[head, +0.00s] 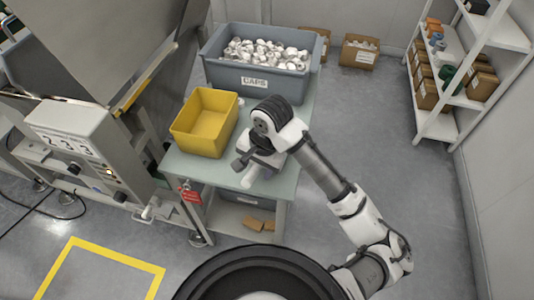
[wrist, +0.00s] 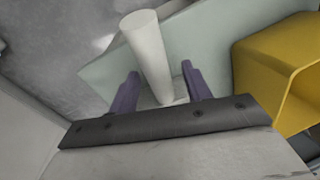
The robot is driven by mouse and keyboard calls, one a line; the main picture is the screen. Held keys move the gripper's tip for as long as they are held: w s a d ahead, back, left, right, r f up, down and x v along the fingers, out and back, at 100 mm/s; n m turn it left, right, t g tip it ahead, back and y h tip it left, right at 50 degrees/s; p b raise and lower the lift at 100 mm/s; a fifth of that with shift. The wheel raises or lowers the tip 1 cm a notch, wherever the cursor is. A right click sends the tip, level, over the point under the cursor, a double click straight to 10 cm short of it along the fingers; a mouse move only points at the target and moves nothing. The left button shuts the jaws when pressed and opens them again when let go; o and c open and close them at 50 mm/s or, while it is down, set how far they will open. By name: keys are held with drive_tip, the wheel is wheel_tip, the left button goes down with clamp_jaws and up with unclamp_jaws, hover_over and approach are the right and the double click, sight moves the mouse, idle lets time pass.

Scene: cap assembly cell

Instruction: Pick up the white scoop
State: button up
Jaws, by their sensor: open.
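The white scoop shows in the wrist view as a thick, smooth white handle (wrist: 147,45). It runs from the top of the picture down between my fingers. In the head view a white piece of it (head: 250,177) sticks out below my gripper (head: 245,164), over the front part of the pale green table. My gripper is open in the wrist view (wrist: 160,70), with one dark finger on each side of the handle. A gap shows between the handle and the right finger. The rest of the scoop is hidden behind my gripper.
A yellow bin (head: 190,138) stands on the table (head: 208,173) left of my gripper; it also shows in the wrist view (wrist: 262,85). A grey crate (head: 225,75) of white caps stands behind. A machine (head: 75,135) borders the table's left side. Shelves (head: 452,62) stand far right.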

drive_tip(key=shift+f, duration=0.4)
drive_tip(key=shift+c, duration=0.3)
clamp_jaws()
drive_tip(key=shift+r, duration=0.15)
wheel_tip(320, 180, up, 20)
drive_tip(key=p, duration=0.1)
drive_tip(key=shift+p, duration=0.4)
